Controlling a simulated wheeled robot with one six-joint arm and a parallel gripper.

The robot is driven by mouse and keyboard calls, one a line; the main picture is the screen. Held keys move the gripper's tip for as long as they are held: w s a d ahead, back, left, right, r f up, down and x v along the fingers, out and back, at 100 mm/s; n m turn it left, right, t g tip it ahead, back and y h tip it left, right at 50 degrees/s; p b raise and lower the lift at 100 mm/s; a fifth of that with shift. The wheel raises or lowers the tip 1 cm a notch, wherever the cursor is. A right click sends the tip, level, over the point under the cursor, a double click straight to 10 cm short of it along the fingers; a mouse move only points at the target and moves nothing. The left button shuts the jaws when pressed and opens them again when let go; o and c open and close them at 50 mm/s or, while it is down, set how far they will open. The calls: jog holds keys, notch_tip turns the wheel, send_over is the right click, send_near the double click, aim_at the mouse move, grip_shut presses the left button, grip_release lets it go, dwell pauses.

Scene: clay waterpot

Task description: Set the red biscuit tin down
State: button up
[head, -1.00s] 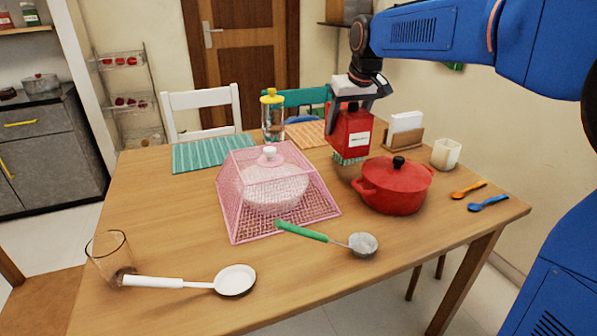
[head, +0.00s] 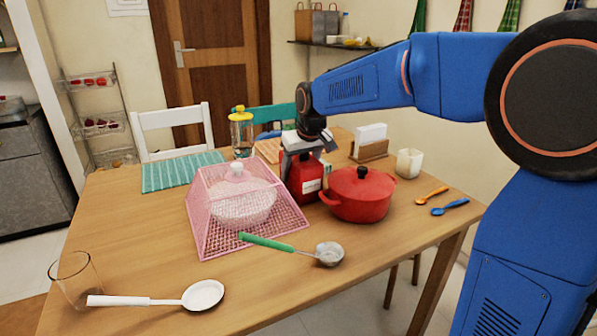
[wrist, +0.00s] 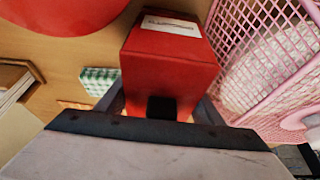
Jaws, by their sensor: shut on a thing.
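The red biscuit tin (head: 306,184) is a red box with a white label, upright between the pink mesh cover and the red pot in the head view. My gripper (head: 303,148) is above it and shut on its upper part. The tin's base is at or very near the tabletop; I cannot tell whether it touches. In the wrist view the tin (wrist: 170,50) is between the two fingers of my gripper (wrist: 160,108), with the label facing up in the picture.
The pink mesh cover (head: 209,221) stands close left of the tin, the red pot (head: 355,198) close right. A green checked item (wrist: 99,80) lies beside the tin in the wrist view. A green-handled ladle (head: 268,243) lies in front. A napkin holder (head: 371,150) stands behind.

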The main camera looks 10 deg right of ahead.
jog(key=shift+f, duration=0.15)
jog(key=o, duration=1.3)
